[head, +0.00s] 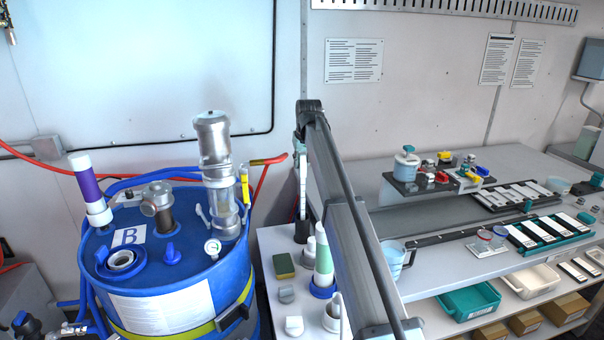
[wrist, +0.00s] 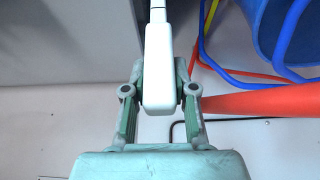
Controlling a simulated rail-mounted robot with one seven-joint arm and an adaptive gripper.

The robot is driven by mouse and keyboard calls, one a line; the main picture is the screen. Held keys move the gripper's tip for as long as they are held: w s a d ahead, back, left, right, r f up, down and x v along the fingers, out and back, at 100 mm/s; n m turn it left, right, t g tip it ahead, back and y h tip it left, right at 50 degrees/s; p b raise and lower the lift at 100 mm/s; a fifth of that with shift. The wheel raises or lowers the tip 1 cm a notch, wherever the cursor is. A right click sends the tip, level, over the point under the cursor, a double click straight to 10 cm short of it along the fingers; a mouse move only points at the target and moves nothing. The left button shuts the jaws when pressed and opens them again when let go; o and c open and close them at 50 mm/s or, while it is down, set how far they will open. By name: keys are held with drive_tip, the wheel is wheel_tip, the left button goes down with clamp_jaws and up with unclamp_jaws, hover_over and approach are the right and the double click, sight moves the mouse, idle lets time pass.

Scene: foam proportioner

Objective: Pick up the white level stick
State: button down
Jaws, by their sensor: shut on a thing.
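The white level stick (wrist: 156,85) is between the fingers of my gripper (wrist: 160,72) in the wrist view. Its wide white handle end lies between the pale green fingers, and it narrows to a thin shaft toward the top edge. My gripper is shut on this handle. The far end of the stick is out of the wrist view. In the head view my grey arm rises in front of the workbench, and a narrow pale shape hangs beside its upper end; gripper and stick are too small there to tell apart.
A blue drum (head: 180,290) with fittings stands at the left, with blue and red hoses around it. A small table (head: 268,240) with a sponge and a green-and-white bottle is beside it. The bench at the right holds trays and parts. A red hose (wrist: 260,101) passes near my gripper.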

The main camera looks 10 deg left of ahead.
wheel_tip(320, 180, up, 20)
drive_tip(key=b, duration=0.4)
drive_tip(key=shift+f, duration=0.15)
wheel_tip(320, 180, up, 12)
drive_tip(key=p, duration=0.8)
idle(0.5)
